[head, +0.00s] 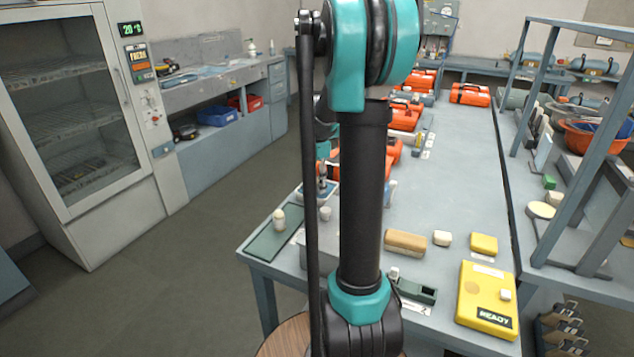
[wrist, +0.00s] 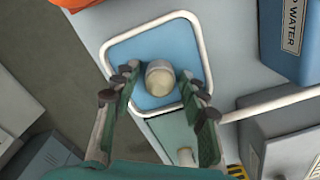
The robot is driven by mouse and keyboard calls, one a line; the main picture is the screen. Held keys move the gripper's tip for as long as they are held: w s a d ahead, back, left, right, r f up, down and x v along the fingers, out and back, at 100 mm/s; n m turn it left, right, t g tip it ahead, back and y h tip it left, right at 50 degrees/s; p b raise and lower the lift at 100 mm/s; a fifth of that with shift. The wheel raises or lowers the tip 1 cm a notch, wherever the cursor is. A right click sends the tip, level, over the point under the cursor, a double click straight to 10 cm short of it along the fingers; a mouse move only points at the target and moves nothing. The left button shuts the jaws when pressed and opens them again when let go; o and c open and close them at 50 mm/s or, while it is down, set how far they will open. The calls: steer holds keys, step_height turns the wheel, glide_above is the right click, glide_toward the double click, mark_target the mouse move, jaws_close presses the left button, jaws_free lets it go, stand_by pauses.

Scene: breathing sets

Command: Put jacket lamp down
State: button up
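A small round lamp-like piece (wrist: 160,78) with a cream top stands upright on a blue tray (wrist: 126,62) with a white rim in the wrist view; I take it to be the jacket lamp. My gripper (wrist: 164,84) is above the tray with one finger on each side of this piece. A gap shows on both sides, so the fingers look open around it and not touching. In the head view my arm hides most of the gripper and the piece; part of the blue tray (head: 332,191) shows.
A green mat (head: 270,243) with a small cream bottle-like item (head: 279,221) lies at the bench's left corner. A blue WATER box (wrist: 287,38) and a grey box (wrist: 290,135) stand right of the tray.

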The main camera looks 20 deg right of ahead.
mark_target(316, 178)
steer(key=shift+r, duration=0.1)
step_height(316, 178, up, 12)
stand_by(0.7)
steer(key=shift+o, duration=0.3)
stand_by(1.3)
steer(key=shift+r, duration=0.3)
steer(key=f+n, duration=0.2)
steer(key=f, duration=0.2)
steer(key=f+n, duration=0.2)
steer(key=f, duration=0.2)
steer(key=shift+a+n, duration=0.2)
steer(key=shift+n, duration=0.1)
steer(key=shift+d+f, duration=0.15)
steer(key=shift+f, duration=2.5)
jaws_close()
